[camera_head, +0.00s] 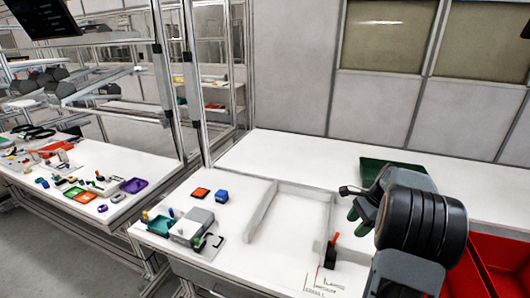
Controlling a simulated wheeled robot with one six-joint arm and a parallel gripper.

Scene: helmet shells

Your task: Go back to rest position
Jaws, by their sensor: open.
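My gripper (350,202) is at the right of the head view, above the white table, with its dark wrist and arm behind it. Its fingers are apart and I see nothing held between them. A green flat piece (376,168) lies on the table behind the gripper, partly hidden by it. I cannot make out a helmet shell for certain in this view.
A white frame (262,212) lies on the table (240,172). A red-handled tool (331,250) stands close to the arm. Red bins (502,262) are at the right edge. Blue and orange blocks, a teal tray (160,226) and a grey box (190,228) sit left.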

